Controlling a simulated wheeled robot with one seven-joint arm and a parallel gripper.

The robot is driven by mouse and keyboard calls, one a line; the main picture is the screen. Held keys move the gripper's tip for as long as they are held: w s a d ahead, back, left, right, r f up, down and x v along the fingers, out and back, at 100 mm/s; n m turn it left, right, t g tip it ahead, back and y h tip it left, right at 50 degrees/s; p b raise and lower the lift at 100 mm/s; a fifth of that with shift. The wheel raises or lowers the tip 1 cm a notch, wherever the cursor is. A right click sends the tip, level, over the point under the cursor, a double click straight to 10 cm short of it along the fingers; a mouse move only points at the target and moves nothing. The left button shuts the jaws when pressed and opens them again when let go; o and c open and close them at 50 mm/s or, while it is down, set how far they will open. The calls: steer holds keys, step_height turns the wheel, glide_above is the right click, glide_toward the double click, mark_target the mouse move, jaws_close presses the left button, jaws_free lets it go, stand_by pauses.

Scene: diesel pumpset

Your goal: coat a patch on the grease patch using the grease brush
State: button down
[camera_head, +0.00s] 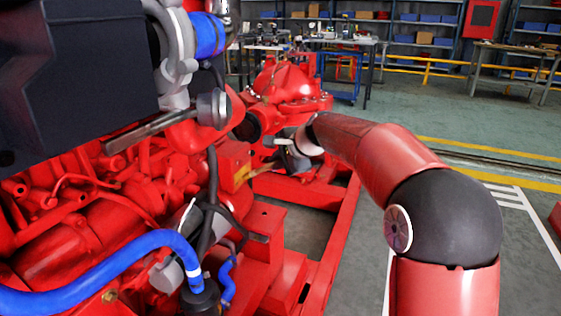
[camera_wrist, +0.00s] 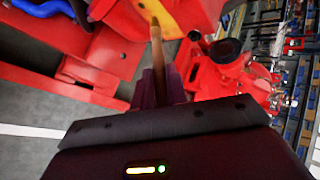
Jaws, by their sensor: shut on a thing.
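My gripper (camera_wrist: 160,78) is shut on the grease brush (camera_wrist: 157,48), whose slim tan-brown length points away from the fingers in the wrist view. The far end of the brush overlaps a yellow-orange patch (camera_wrist: 172,14) on red metal at the top of that view. I cannot tell whether it touches the patch or is in front of it. A yellow-orange area (camera_head: 242,174) also shows on the red pumpset in the head view, left of the end of my arm. The gripper fingers and brush are not clear in the head view.
The red engine (camera_head: 110,205) with a blue hose (camera_head: 110,268) fills the left. A red pump (camera_head: 290,85) stands beyond. Red base rails (camera_head: 335,230) run along the pumpset. Open grey floor (camera_head: 430,110) lies to the right, with workbenches (camera_head: 515,50) behind.

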steer(key=shift+s+a+r, duration=0.8)
steer(key=shift+s+a, duration=0.05)
steer(key=shift+s, duration=1.45)
steer(key=shift+w+d+p, duration=0.3)
steer(key=shift+w+p, duration=0.15)
steer(key=shift+w, duration=0.35)
steer(key=shift+w+d+p, duration=0.25)
steer(key=shift+w+p, duration=0.2)
steer(key=shift+w, duration=0.3)
steer(key=shift+w+d+p, duration=0.3)
steer(key=shift+w+p, duration=0.15)
steer(key=shift+w, duration=0.35)
steer(key=shift+w+d, duration=0.95)
steer(key=shift+w, duration=1.75)
steer(key=shift+s+a+f+b, duration=0.1)
steer(key=shift+s+a+b, duration=0.25)
steer(key=shift+s, duration=0.5)
steer(key=shift+s+a+b, duration=0.2)
steer(key=shift+s+b, duration=0.3)
steer(key=shift+s, duration=0.3)
steer(key=shift+s+a+f+b, duration=0.1)
steer(key=shift+s+a+b, duration=0.25)
steer(key=shift+s, duration=0.5)
steer(key=s, duration=0.1)
steer(key=s+a+b, duration=0.1)
steer(key=s, duration=0.3)
steer(key=shift+a+r+b, duration=0.1)
steer(key=shift+a+b, duration=0.2)
steer(key=shift+a, duration=0.1)
steer(key=shift+d, duration=0.1)
